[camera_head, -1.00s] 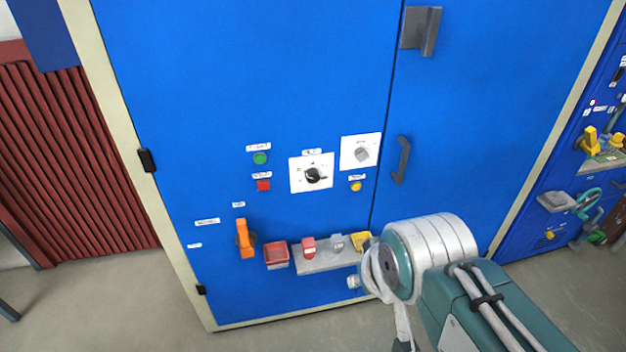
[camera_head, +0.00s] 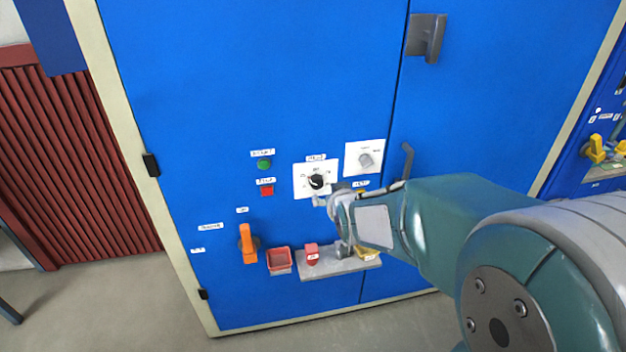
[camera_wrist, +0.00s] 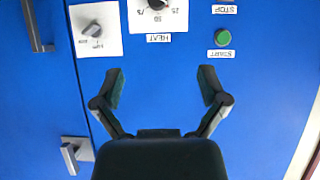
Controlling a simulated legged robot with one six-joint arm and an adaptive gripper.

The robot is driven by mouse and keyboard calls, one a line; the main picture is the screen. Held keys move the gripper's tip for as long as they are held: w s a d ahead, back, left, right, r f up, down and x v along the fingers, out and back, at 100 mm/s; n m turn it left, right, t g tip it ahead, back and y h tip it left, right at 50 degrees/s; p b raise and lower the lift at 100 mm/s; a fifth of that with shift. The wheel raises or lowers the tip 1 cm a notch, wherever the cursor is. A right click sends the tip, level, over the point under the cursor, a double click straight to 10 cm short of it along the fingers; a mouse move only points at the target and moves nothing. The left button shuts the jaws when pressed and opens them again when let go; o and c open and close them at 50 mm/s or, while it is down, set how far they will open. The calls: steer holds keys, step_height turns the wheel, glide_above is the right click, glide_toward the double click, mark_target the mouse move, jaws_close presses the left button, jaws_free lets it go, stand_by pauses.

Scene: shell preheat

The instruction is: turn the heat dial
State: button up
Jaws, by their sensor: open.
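The heat dial (camera_head: 317,181) is a black round knob on a white square plate, under a small label, on the blue cabinet door. In the wrist view the dial (camera_wrist: 157,4) is at the top edge, partly cut off, with an upside-down HEAT label below it and scale numbers around it. My gripper (camera_wrist: 160,82) is open and empty, its two dark fingers spread apart. The dial lies beyond the fingertips in that view, not between them. In the head view my gripper (camera_head: 322,199) is just below the dial, partly hidden by my wrist; contact cannot be told.
A grey selector knob (camera_head: 366,160) is right of the dial. A green button (camera_head: 264,165) and a red button (camera_head: 267,190) are left. An orange handle (camera_head: 247,243) sits lower left. A ledge (camera_head: 320,267) with small items is below. A door handle (camera_head: 407,160) is further right.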

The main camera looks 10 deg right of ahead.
steer(key=w+f+t, duration=0.3)
steer(key=w+f, duration=0.4)
steer(key=t, duration=0.3)
glide_toward(317, 186)
steer(key=w, duration=1)
steer(key=shift+w+d, duration=0.1)
steer(key=shift+w, duration=0.1)
steer(key=c, duration=1.2)
